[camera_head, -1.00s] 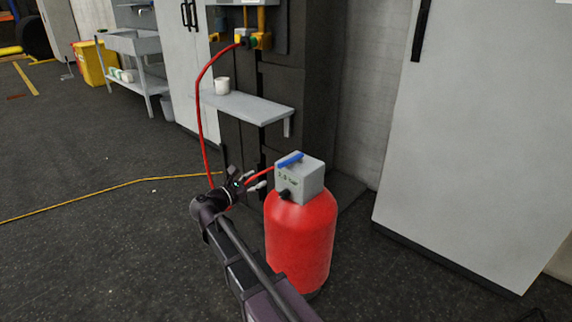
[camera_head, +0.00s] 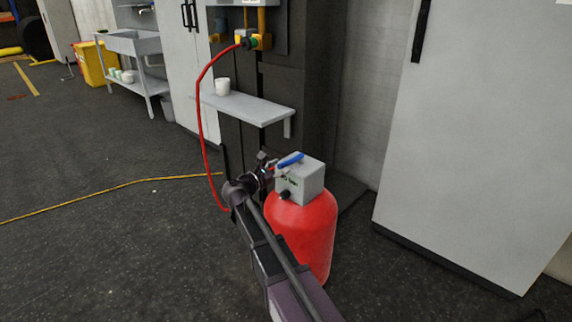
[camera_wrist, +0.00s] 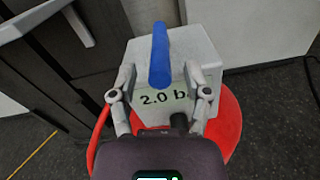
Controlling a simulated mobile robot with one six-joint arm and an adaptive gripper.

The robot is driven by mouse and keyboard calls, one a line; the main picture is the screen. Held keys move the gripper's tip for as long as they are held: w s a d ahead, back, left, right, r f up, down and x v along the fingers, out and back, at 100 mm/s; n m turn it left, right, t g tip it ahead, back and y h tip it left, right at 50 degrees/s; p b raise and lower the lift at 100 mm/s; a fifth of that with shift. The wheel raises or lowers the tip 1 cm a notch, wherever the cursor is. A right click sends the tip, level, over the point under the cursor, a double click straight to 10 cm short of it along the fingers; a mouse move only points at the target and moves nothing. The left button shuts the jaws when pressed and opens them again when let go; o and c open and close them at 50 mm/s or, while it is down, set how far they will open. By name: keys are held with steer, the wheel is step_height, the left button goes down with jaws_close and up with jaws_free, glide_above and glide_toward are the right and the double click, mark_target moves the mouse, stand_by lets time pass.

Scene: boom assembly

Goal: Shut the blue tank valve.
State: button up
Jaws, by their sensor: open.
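The red tank (camera_head: 302,235) stands on the floor with a grey box (camera_head: 307,182) on top. The blue valve lever (camera_head: 290,159) lies on top of the box. In the wrist view the blue lever (camera_wrist: 160,55) runs lengthwise in the picture, and the box face below it reads "2.0 b", the rest hidden. My gripper (camera_head: 270,162) is at the left side of the box, close to the lever. In the wrist view my gripper (camera_wrist: 160,75) is open, with one finger on each side of the lever; I cannot tell whether either finger touches it.
A red hose (camera_head: 200,120) runs from a yellow wall fitting (camera_head: 260,41) down behind my arm. A grey shelf (camera_head: 250,108) with a white cup (camera_head: 222,87) is behind the tank. A grey cabinet (camera_head: 480,130) stands at right.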

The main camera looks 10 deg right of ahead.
mark_target(290, 161)
steer(key=shift+x, duration=1.6)
jaws_close()
